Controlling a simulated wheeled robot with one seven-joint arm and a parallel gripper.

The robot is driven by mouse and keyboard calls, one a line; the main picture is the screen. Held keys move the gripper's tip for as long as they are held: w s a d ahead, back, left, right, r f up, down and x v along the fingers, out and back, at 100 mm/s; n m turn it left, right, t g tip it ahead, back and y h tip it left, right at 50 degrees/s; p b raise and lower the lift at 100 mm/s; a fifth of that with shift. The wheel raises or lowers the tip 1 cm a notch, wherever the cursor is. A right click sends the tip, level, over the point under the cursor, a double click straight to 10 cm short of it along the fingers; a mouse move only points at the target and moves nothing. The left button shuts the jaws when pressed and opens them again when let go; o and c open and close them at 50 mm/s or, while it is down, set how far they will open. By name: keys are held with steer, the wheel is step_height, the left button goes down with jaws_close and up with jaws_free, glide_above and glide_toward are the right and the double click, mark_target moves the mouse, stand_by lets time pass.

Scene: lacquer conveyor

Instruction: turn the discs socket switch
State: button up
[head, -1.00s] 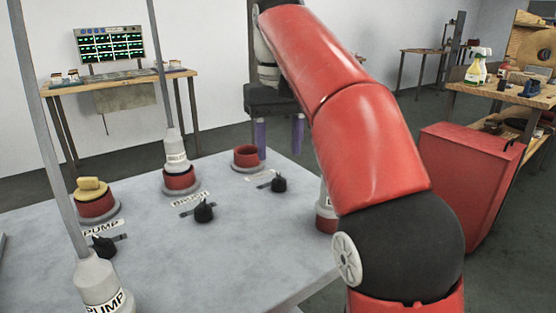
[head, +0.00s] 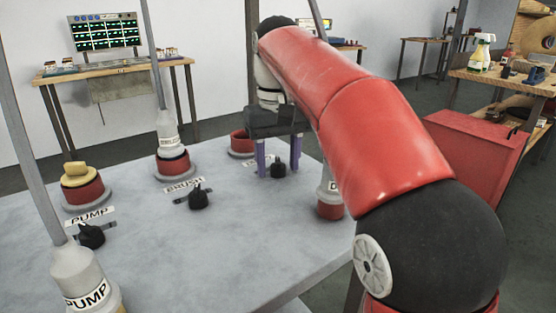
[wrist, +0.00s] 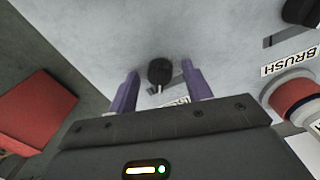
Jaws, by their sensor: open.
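The switch with a black knob (head: 278,169) stands on the grey panel top (head: 235,225), in front of an empty red socket (head: 242,142). Its label is mostly hidden behind my gripper, so I cannot read it. My gripper (head: 278,173) is open and points down, with one purple finger on each side of the knob. In the wrist view, the knob (wrist: 160,73) shows in the gap between the fingertips (wrist: 160,68), with space on both sides. I cannot tell how low the fingertips are. A plug marked with a "D" (head: 329,186) stands right of it, partly behind my arm.
The BRUSH switch (head: 198,198) and PUMP switch (head: 91,236) stand to the left. A grey plug (head: 172,140) sits in the socket behind BRUSH, and a yellow-capped socket (head: 80,185) is at far left. A PUMP plug (head: 85,282) stands in front. A red cabinet (head: 485,170) is at right.

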steer(key=c, duration=1)
steer(key=shift+r+n, duration=0.1)
steer(key=shift+n, duration=0.2)
steer(key=shift+n+p, duration=0.85)
steer(key=shift+n, duration=0.05)
steer(key=n, duration=0.2)
steer(key=shift+n, duration=0.3)
steer(key=n, duration=0.3)
steer(key=shift+n, duration=2)
